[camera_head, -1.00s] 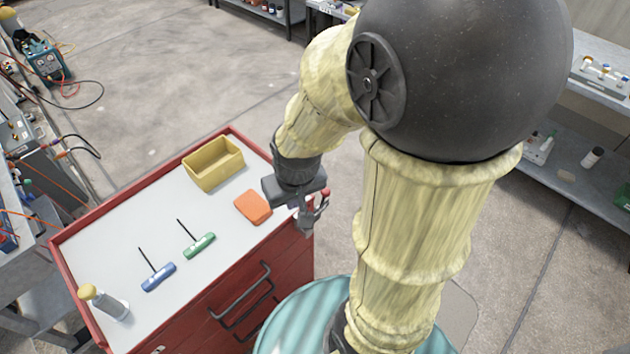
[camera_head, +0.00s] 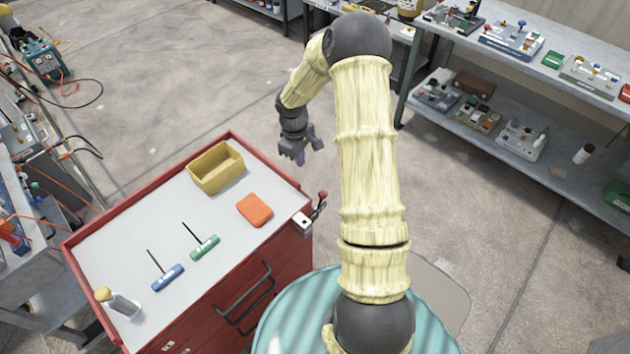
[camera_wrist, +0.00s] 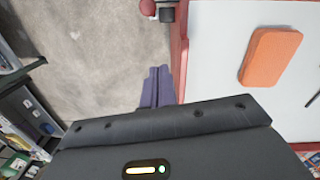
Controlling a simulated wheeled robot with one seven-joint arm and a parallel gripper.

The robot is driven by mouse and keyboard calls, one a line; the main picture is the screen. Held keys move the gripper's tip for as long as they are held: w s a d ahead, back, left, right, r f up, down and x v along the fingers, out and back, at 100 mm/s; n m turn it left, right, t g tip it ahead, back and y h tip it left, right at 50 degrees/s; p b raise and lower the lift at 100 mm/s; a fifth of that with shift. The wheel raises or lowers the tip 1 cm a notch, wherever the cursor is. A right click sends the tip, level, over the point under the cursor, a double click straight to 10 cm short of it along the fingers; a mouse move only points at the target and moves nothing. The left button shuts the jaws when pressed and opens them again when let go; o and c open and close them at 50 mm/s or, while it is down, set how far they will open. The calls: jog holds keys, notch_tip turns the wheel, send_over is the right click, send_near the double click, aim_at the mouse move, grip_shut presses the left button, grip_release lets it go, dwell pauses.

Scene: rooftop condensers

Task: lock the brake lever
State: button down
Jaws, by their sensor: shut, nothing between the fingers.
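The brake lever (camera_head: 318,206) is at the right corner of the red tool cart (camera_head: 285,247). It is a dark arm with a red knob, tilted up beside a small pale bracket (camera_head: 302,222). In the wrist view, the red knob (camera_wrist: 147,7) and dark mount show at the top edge, partly cut off. My gripper (camera_head: 300,158) hangs beyond the cart's far right edge, apart from the lever. Its purple-grey fingers (camera_wrist: 156,88) are together and empty over the floor beside the cart rim.
On the white cart top are a yellow bin (camera_head: 216,168), an orange block (camera_head: 255,210), a green T-handle tool (camera_head: 204,247), a blue T-handle tool (camera_head: 167,277) and a yellow-capped bottle (camera_head: 120,303). Shelves (camera_head: 500,125) stand at right. Floor beyond the cart is clear.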

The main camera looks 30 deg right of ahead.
jog(key=shift+w+d+f, duration=0.25)
jog(key=shift+w+f, duration=0.05)
jog(key=shift+f, duration=0.15)
jog(key=s+d+f+p, duration=0.1)
jog(key=f+p, duration=0.1)
jog(key=f, duration=0.3)
jog(key=s+d+f+p, duration=0.1)
jog(key=s+f+p, duration=0.1)
jog(key=f, duration=0.3)
jog(key=shift+s+d+f, duration=0.25)
jog(key=shift+s+d, duration=0.05)
jog(key=shift+w+d, duration=0.1)
